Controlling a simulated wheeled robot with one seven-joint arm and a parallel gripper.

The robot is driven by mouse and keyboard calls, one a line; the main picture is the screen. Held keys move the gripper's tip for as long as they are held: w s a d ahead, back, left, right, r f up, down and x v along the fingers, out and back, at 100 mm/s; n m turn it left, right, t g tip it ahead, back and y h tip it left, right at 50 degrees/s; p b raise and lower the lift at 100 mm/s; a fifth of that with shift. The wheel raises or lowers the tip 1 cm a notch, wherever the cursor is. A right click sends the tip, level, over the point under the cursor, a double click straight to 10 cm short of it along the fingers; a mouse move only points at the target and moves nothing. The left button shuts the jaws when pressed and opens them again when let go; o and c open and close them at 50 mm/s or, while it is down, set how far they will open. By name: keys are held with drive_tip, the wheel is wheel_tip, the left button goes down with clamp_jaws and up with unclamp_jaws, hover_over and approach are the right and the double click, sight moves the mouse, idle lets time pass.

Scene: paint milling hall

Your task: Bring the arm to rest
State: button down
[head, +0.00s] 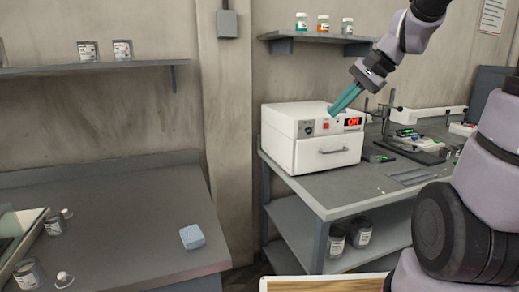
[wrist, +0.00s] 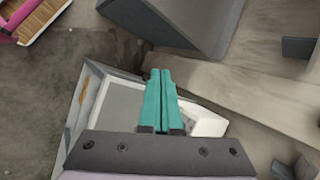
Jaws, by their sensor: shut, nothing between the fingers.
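My gripper (head: 334,111) is shut and empty, its teal fingers pressed together. In the head view it hangs in front of or just above the white box-shaped oven (head: 297,151), pointing down and left; I cannot tell whether it touches the oven. The oven has a front handle and a red display reading "Off". In the wrist view my gripper (wrist: 161,72) is seen from behind, with its fingertips over the grey bench and wall area. My arm reaches in from the upper right of the head view.
The oven stands on a grey bench (head: 345,203) with instruments (head: 418,147) to its right. A shelf (head: 316,37) with several small jars is above. At left, another bench (head: 120,220) holds a blue block (head: 192,237) and jars. A wall shelf (head: 90,68) holds two containers.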

drive_tip(key=s+d+r+n+t+h, duration=0.2)
drive_tip(key=s, duration=0.4)
drive_tip(key=s+d+r+n+t+h, duration=0.1)
drive_tip(key=s+d+r+n+h, duration=0.1)
drive_tip(key=s, duration=0.3)
drive_tip(key=shift+s+d+r+n+t+h, duration=0.25)
drive_tip(key=shift+s+d+n+t+h, duration=0.05)
drive_tip(key=shift+s+d+t+h, duration=0.1)
idle(0.5)
